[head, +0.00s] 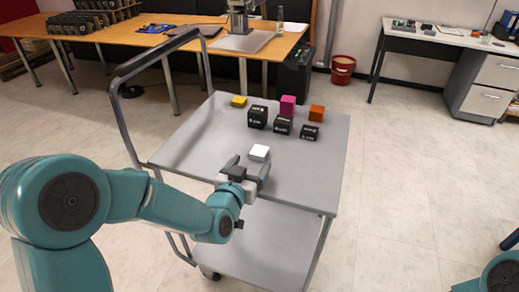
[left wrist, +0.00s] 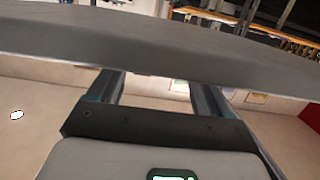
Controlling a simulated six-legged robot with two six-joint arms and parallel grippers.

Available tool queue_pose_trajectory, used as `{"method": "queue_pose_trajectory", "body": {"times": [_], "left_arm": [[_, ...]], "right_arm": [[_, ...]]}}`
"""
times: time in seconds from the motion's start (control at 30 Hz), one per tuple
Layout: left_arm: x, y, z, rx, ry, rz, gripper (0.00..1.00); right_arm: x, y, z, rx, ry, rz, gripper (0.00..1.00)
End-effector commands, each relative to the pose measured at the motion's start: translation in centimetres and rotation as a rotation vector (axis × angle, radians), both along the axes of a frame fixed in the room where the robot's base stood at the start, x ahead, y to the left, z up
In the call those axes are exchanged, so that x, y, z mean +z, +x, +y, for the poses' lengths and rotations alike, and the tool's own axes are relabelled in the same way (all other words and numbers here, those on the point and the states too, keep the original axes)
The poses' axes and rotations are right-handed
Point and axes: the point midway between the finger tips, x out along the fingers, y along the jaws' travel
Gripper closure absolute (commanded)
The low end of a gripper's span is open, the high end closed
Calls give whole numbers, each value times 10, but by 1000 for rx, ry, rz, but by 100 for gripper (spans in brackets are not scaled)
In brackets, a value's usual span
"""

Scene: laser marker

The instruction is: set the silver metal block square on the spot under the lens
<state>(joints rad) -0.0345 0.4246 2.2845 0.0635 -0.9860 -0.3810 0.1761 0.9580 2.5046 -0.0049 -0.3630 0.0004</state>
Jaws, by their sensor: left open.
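The laser marker (head: 238,18) stands on the wooden table at the back, over a grey base plate (head: 242,42). The spot under its lens is too small to make out.
Behind the block on the cart are several black boxes (head: 283,125), a magenta block (head: 288,105), an orange block (head: 317,113) and a yellow block (head: 239,101). The cart's handle rail (head: 125,110) rises at left. A red bucket (head: 342,70) stands on the floor behind.

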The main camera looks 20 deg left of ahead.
Motion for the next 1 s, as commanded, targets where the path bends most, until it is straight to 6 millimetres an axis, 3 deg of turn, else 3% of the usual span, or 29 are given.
{"method": "queue_pose_trajectory", "body": {"times": [0.23, 0.5, 0.77, 0.87, 0.97, 1.0], "left_arm": [[-3, 23, 0, 1, 0, 1, 21], [-9, 62, 0, 1, -1, -1, 21], [-10, 65, -1, 0, 0, 0, 21], [-10, 65, -1, 0, 0, 0, 47], [-10, 65, 0, 0, 0, 0, 80], [-10, 65, -1, 0, 0, 0, 80]], "right_arm": [[3, 0, 0, 0, 0, 0, 57], [8, 0, 0, 0, 0, 0, 57], [8, 0, 0, 0, 0, 0, 57], [8, 0, 0, 0, 0, 0, 57], [8, 0, 0, 0, 0, 0, 57], [8, 0, 0, 0, 0, 0, 57]]}}
